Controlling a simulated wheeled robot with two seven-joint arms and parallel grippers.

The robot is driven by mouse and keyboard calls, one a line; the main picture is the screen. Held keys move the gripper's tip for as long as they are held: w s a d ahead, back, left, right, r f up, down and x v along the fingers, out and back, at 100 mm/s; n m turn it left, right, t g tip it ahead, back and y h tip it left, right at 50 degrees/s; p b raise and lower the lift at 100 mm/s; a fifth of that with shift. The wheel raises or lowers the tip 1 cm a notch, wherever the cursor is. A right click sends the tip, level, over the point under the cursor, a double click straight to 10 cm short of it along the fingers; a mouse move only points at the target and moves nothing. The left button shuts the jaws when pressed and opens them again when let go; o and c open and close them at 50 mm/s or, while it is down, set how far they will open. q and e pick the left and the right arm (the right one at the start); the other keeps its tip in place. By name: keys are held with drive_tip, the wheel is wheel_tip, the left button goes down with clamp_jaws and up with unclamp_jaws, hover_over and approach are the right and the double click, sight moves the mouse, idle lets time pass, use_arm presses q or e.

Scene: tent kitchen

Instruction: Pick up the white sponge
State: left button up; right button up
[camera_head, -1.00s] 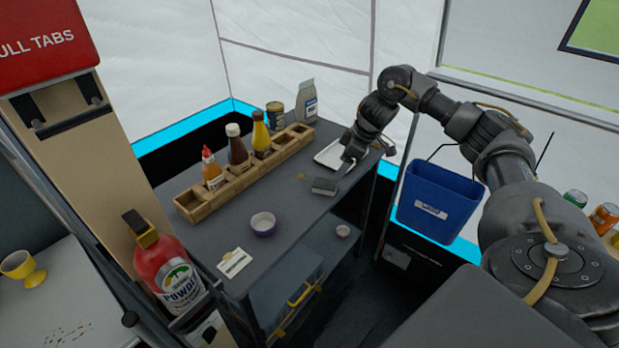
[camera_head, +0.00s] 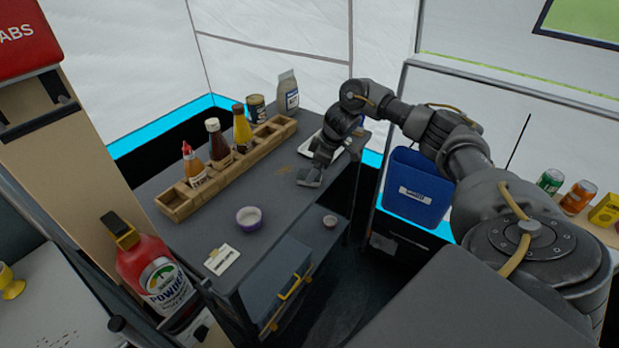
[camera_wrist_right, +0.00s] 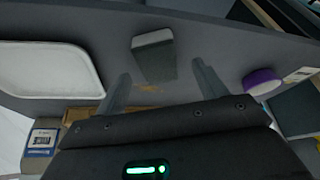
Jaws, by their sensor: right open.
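The sponge (camera_head: 309,179) lies on the dark grey counter near its right edge. In the right wrist view the sponge (camera_wrist_right: 154,58) has a pale end and a grey face. My right gripper (camera_head: 318,169) is over the counter, right at the sponge, and partly covers it in the head view. In the wrist view the right gripper (camera_wrist_right: 162,76) is open, its two fingers spread to either side of the sponge's near end. I cannot tell whether they touch it. My left gripper is not in view.
A white tray (camera_wrist_right: 48,70) lies close beside the sponge. A wooden rack (camera_head: 178,206) with sauce bottles runs along the counter's back. A purple-rimmed bowl (camera_head: 249,218) and a white card (camera_head: 222,260) lie nearer. A blue bin (camera_head: 416,190) stands right of the counter.

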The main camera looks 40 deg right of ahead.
sight(302, 174)
drive_tip(key=x, duration=0.2)
drive_tip(key=shift+w+f, duration=0.2)
drive_tip(key=shift+f, duration=0.3)
drive_tip(key=c, duration=1)
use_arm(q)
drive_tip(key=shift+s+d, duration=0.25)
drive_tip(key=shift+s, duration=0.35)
use_arm(e)
drive_tip(key=shift+c, duration=0.2)
drive_tip(key=shift+r, duration=0.1)
